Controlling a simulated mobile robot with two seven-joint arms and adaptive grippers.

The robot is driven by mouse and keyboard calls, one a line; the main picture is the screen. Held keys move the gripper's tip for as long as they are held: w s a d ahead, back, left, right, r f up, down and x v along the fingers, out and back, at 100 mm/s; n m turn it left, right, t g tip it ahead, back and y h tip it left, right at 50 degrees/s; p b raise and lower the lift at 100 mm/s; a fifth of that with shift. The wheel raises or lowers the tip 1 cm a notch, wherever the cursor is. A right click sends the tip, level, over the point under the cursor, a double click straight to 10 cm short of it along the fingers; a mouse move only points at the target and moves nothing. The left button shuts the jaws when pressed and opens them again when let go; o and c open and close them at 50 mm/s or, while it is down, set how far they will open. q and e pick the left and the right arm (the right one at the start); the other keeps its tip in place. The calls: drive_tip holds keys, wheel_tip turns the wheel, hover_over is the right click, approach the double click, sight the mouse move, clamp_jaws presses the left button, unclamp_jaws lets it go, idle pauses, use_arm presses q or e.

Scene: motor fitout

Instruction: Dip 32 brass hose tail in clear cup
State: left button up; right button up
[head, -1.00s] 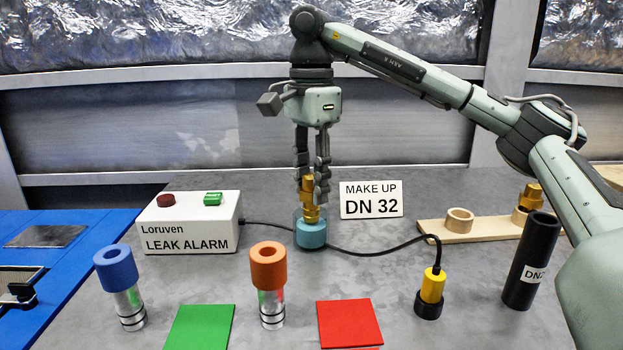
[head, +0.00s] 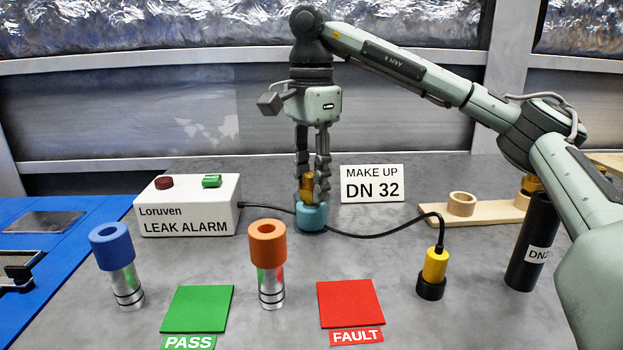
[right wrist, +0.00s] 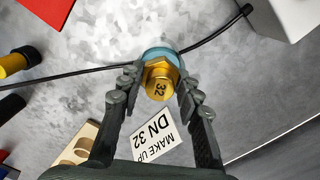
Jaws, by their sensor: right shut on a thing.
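My right gripper (head: 311,194) is shut on a brass hose tail (head: 307,184) and holds it upright. The fitting's lower end is down inside a small teal-blue cup (head: 312,218) on the grey bench, hidden by the cup wall. In the right wrist view the fitting's hex top (right wrist: 159,82) shows the number 32 between the fingertips (right wrist: 155,88). The cup rim (right wrist: 160,52) shows just behind it. I cannot see what the cup holds. My left gripper is not in view.
The leak alarm box (head: 188,207) stands left of the cup, its black cable running close past the cup to a yellow probe (head: 434,265). A DN 32 sign (head: 371,184) stands right. Blue-topped (head: 113,247) and orange-topped (head: 268,245) cylinders, green (head: 197,309) and red (head: 350,303) pads are in front.

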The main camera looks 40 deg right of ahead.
idle(0.5)
drive_tip(key=shift+r+p, duration=2.05)
drive_tip(key=shift+r, duration=1.75)
